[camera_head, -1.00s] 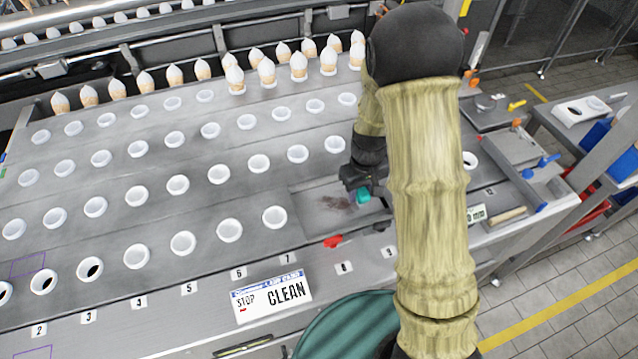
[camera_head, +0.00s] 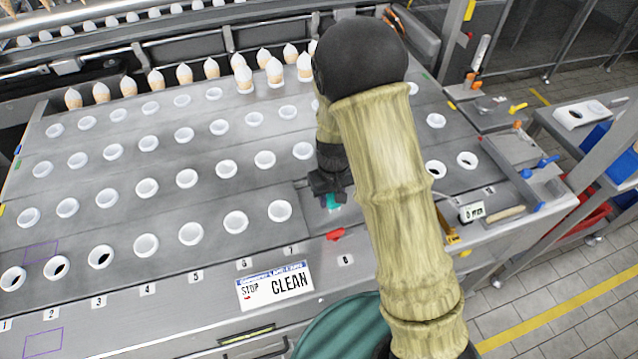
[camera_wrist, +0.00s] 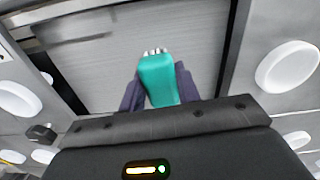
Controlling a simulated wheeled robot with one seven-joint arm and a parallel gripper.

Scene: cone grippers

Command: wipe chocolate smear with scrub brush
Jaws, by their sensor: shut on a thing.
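My gripper (camera_head: 330,198) is shut on the teal scrub brush (camera_head: 334,202), low over the recessed grey panel in the head view. The brush (camera_wrist: 158,80) also shows in the wrist view between the dark fingers (camera_wrist: 160,92), its pale bristle tips pointing to the far side. I cannot tell whether the bristles touch the panel (camera_wrist: 195,50). No brown chocolate smear is plain in the head view; my gripper and arm cover part of that spot. A faint dark streak (camera_wrist: 95,38) shows at the panel's upper left in the wrist view; I cannot tell if it is chocolate.
Rows of white cone holders (camera_head: 235,222) stand left of the panel, with filled cones (camera_head: 212,69) behind. A red object (camera_head: 336,234) lies at the panel's front edge, near the CLEAN sign (camera_head: 275,287).

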